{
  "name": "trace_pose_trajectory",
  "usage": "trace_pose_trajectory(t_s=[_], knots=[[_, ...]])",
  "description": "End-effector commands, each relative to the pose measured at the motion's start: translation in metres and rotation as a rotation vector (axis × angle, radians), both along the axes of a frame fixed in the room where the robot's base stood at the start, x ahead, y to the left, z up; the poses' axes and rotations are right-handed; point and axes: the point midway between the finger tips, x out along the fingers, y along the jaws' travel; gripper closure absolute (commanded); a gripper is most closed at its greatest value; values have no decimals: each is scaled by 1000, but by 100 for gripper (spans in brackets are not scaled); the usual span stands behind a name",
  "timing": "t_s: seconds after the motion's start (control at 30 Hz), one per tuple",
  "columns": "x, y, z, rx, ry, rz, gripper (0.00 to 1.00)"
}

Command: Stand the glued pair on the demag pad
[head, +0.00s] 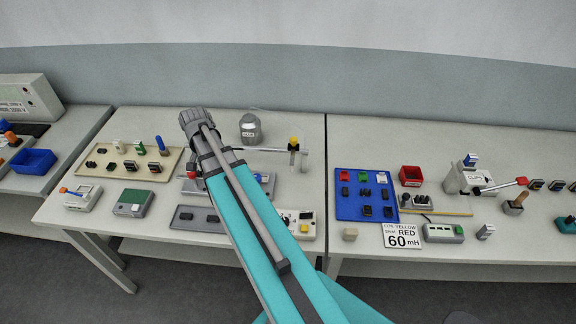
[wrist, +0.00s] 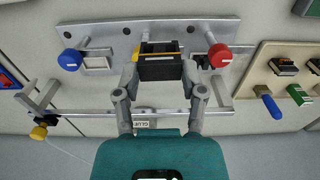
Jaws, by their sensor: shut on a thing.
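In the wrist view my gripper (wrist: 161,78) is shut on a dark block with an orange-brown band (wrist: 161,62), which looks like the glued pair. It is over a grey clamp fixture (wrist: 105,30) with a blue knob (wrist: 70,60) and a red knob (wrist: 220,55). I cannot tell whether the block touches the fixture. In the head view my arm hides the gripper and the block. A box with a green top (head: 133,203) is at the left front of the middle table. It may be the demag pad, but no label is readable.
A beige tray of small parts (head: 95,172) is behind the green-topped box. A glue jar (head: 250,129) and a post with a yellow knob (head: 294,146) stand behind. A blue tray (head: 340,210) is to the right.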

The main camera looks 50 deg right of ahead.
Motion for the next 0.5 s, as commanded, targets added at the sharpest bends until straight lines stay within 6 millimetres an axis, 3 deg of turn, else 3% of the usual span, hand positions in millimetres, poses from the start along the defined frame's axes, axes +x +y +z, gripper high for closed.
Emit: trace_pose_trajectory(t_s=[0.5], knots=[[-58, -68, 3, 0, 0, -12, 94]])
